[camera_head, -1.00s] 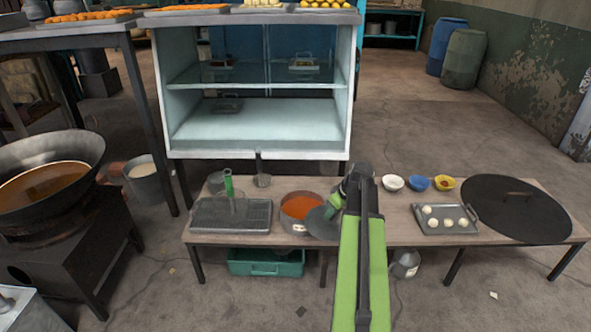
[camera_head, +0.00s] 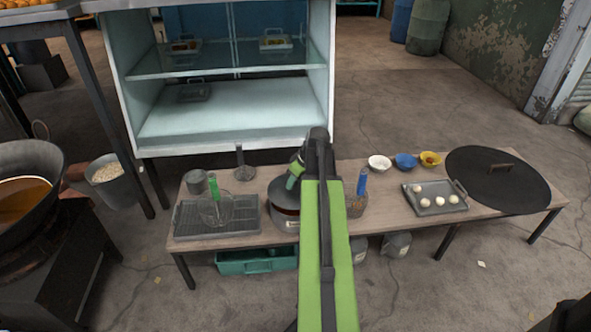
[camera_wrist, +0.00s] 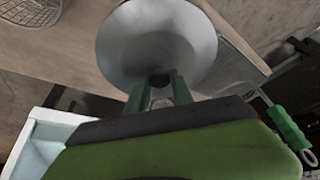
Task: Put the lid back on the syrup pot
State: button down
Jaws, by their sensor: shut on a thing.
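The syrup pot (camera_head: 286,223) stands on the low wooden table in the head view, partly behind my arm. A dark grey round lid (camera_head: 281,196) covers its mouth, and no orange syrup shows. I cannot tell whether the lid rests on the rim or hangs just above it. My gripper (camera_head: 293,181) is over the lid, its tips partly hidden by my arm. In the wrist view, my gripper's green fingers (camera_wrist: 160,88) are shut on the knob of the shiny lid (camera_wrist: 157,40). The pot is hidden there beneath the lid.
Left of the pot are a rack tray (camera_head: 190,222) and a green-handled skimmer (camera_head: 214,210). Close right is a blue-handled wire tool (camera_head: 357,203). Small bowls (camera_head: 405,161), a sweets tray (camera_head: 427,206) and a big black lid (camera_head: 475,185) stand further right. A glass cabinet (camera_head: 225,112) is behind.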

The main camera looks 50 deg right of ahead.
aim_at(295, 188)
notch_tip(295, 188, up, 4)
jog(key=shift+s+f+p, duration=0.1)
jog(key=shift+p, duration=0.8)
notch_tip(295, 188, down, 7)
jog(key=b, duration=0.7)
jog(key=shift+f, duration=0.2)
dwell(0.6)
jog(key=c, duration=1)
grip_release()
jog(key=shift+c, duration=0.2)
jog(key=o, duration=0.5)
jog(key=shift+r, duration=0.1)
